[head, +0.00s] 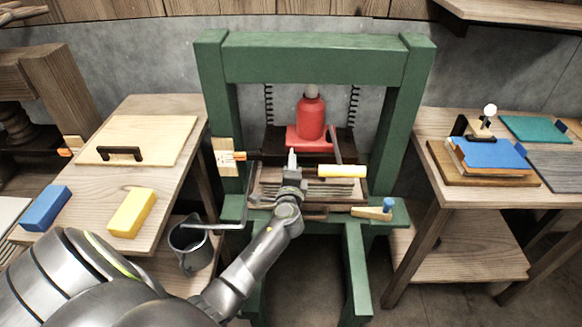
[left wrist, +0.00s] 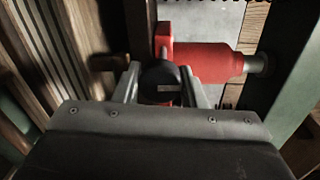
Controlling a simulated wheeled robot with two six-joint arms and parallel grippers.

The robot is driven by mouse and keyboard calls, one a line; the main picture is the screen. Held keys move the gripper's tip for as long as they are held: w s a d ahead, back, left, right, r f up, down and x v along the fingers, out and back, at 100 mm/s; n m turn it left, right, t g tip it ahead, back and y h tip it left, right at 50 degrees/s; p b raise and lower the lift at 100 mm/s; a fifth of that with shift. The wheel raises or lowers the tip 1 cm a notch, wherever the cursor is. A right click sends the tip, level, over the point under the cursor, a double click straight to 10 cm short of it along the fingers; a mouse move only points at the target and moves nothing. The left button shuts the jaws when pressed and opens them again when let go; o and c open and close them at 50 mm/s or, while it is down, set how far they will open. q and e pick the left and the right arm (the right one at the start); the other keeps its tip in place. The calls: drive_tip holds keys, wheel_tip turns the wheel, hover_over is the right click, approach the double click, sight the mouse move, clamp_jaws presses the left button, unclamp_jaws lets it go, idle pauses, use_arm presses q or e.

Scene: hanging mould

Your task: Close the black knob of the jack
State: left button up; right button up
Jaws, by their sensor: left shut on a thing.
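The red jack (head: 311,118) stands upright on a red base in the green press frame (head: 310,60). It shows lying sideways in the left wrist view (left wrist: 212,63). The black knob (left wrist: 160,84) sits at the base of the jack, between the fingers of my left gripper (left wrist: 160,76). My left gripper (head: 291,162) reaches in from the front and is shut on the knob. It hides the knob in the head view. My right gripper is in neither view.
A yellow bar (head: 342,171) lies just right of my gripper, and a wooden piece with a blue knob (head: 373,212) is on the frame's right ledge. Benches with blocks and boards flank the frame.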

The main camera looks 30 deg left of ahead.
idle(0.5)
use_arm(q)
drive_tip(key=o, duration=1)
